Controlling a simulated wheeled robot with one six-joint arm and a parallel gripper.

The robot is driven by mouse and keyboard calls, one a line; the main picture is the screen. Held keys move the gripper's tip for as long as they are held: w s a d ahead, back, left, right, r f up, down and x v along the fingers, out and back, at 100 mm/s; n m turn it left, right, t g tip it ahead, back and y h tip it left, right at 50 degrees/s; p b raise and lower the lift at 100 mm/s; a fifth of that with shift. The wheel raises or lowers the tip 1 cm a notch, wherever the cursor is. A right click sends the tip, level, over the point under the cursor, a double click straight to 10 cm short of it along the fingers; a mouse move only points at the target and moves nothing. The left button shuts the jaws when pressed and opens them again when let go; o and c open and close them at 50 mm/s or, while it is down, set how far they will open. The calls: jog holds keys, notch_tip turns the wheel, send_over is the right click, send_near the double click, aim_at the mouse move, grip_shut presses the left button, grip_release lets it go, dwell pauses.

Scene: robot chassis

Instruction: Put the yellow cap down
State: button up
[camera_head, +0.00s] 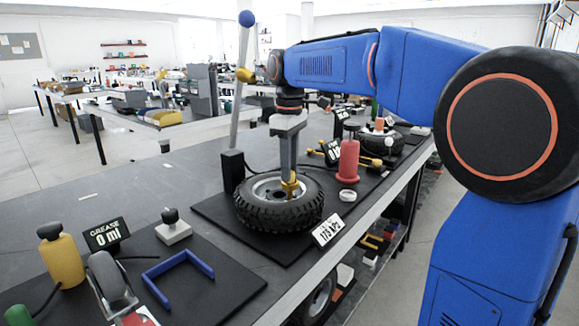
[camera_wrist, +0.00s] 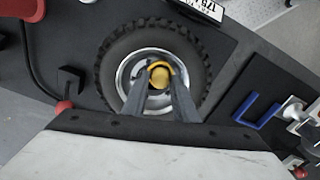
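The yellow cap (camera_wrist: 160,76) sits between the tips of my gripper's two grey fingers in the wrist view. In the head view, my gripper (camera_head: 289,182) points straight down over the hub of the black-tyred wheel (camera_head: 255,217), its fingers closed on the cap (camera_head: 290,188). The wheel lies flat on a black mat. The cap is at about the height of the hub; whether it touches the hub cannot be told. A yellow curved part shows just around the cap in the wrist view. The cap's underside is hidden.
A red cylinder (camera_head: 348,161), a small white ring (camera_head: 347,195) and a 175 kPa sign (camera_head: 327,230) stand right of the wheel. A black block with a tall lever (camera_head: 233,165) stands behind left. A blue bracket (camera_head: 178,278) and grease station lie front left.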

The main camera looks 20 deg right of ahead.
jog(key=shift+o, duration=0.9)
notch_tip(320, 180, up, 12)
jog(key=shift+r, duration=0.15)
jog(key=s+d+f+m+t, duration=0.2)
jog(key=s+f+m, duration=0.3)
jog(key=s+f, duration=1)
jog(key=s+d+f+m+t, duration=0.2)
jog(key=s+d+f+m, duration=0.2)
jog(key=s+f, duration=1.1)
jog(key=shift+d+f+m+t, duration=0.35)
jog(key=shift+d+m+t, duration=0.05)
jog(key=shift+d, duration=0.15)
